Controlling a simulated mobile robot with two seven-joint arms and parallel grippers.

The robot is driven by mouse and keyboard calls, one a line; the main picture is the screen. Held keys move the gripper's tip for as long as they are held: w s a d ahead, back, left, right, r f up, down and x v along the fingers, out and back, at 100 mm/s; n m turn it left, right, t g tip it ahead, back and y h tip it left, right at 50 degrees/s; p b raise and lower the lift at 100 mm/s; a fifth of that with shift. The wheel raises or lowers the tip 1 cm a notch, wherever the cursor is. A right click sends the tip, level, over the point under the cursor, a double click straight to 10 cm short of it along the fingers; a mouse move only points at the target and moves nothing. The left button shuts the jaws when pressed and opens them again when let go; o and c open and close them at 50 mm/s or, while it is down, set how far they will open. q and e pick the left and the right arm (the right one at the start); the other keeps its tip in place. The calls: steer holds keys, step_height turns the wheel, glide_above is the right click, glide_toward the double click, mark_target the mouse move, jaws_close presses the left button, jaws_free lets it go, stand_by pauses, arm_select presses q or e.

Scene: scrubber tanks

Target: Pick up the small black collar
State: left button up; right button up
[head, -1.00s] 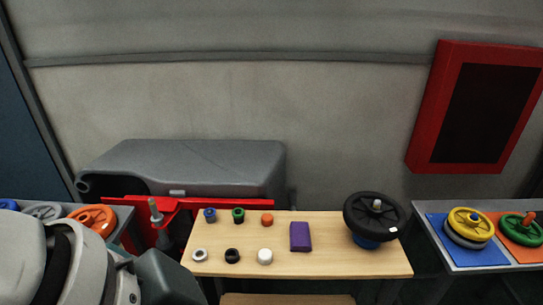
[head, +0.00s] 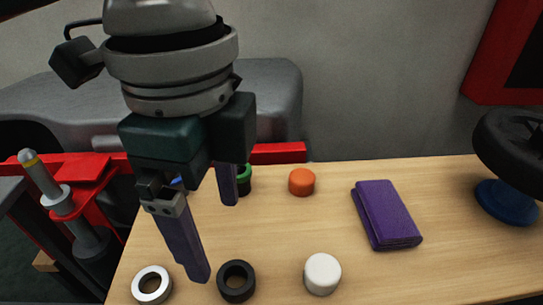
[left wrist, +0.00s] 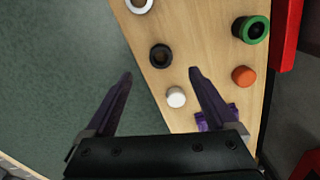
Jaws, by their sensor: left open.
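The small black collar (head: 236,294) stands at the front of the wooden table, between a silver ring (head: 152,285) and a white cylinder (head: 322,274). Its dark centre hole faces up. My left gripper (head: 213,240) is open and empty, its two purple-grey fingers pointing down above the table, just behind and left of the collar in the head view. In the left wrist view the collar (left wrist: 152,58) lies beyond the fingertips, roughly between their lines, apart from my open left gripper (left wrist: 161,72). My right gripper is not in view.
A green-rimmed black collar (head: 245,183) and an orange cap (head: 302,182) stand in the back row. A purple folded cloth (head: 386,214) and a black wheel on a blue base (head: 506,202) are further right.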

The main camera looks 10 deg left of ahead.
mark_target(234, 284)
arm_select(q)
steer(key=f+b, duration=0.1)
steer(key=f, duration=0.2)
steer(key=f+b, duration=0.1)
steer(key=f, duration=0.2)
steer(key=f+b, duration=0.1)
steer(key=f, duration=0.3)
steer(key=shift+d+f, duration=0.1)
steer(key=shift+d, duration=0.15)
steer(key=shift+w, duration=0.1)
jaws_close()
